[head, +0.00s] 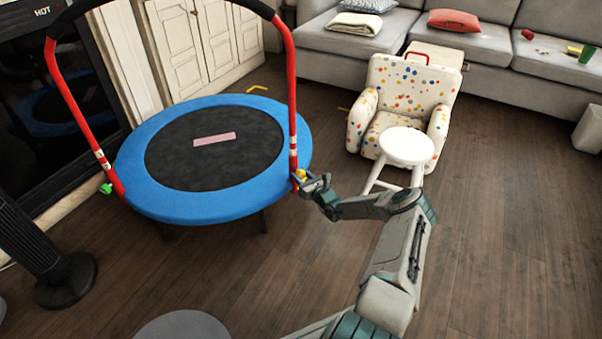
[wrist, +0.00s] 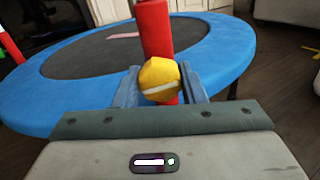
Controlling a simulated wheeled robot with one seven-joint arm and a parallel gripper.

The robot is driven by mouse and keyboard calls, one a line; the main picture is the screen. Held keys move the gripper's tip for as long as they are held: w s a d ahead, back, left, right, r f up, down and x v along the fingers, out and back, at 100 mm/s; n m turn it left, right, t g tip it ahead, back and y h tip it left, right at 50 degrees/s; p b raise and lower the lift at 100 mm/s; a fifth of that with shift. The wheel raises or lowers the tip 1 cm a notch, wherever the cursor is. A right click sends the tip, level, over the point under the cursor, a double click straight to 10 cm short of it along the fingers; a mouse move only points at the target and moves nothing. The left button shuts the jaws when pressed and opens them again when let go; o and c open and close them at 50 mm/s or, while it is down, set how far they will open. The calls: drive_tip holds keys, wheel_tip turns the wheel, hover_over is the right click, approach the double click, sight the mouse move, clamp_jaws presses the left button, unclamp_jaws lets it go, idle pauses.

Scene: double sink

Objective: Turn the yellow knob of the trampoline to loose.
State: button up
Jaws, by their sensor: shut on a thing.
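The trampoline (head: 215,205) has a blue padded rim, a black mat and a red handle frame. Its yellow knob (head: 301,174) sits low on the right red post (head: 293,110), near the rim. My gripper (head: 312,184) reaches the knob from the right in the head view. In the wrist view the yellow knob (wrist: 160,78) shows a pale line across its face and lies between the two fingers of my gripper (wrist: 160,85), in front of the red post (wrist: 154,30). The gripper is shut on the knob. The knob's far side is hidden.
A green knob (head: 106,188) is on the left post. A white stool (head: 406,146) and a spotted armchair (head: 408,90) stand right of the trampoline. A black stand (head: 50,260) is at left. A grey round top (head: 183,326) is at the bottom. Floor at right is clear.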

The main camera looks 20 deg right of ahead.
drive_tip(key=n+p, duration=0.3)
drive_tip(key=shift+r+n, duration=0.2)
drive_tip(key=shift+n, duration=0.1)
drive_tip(key=n+p, duration=0.3)
drive_tip(key=n, duration=0.1)
drive_tip(key=shift+n, duration=0.3)
drive_tip(key=n+p, duration=0.2)
drive_tip(key=n, duration=0.1)
drive_tip(key=shift+f+n, duration=0.1)
drive_tip(key=shift+n, duration=0.2)
drive_tip(key=shift+d+f+n+p, duration=0.1)
drive_tip(key=shift+n+p, duration=0.85)
drive_tip(key=shift+n, duration=0.95)
drive_tip(key=o, duration=1)
drive_tip(key=shift+s, duration=0.1)
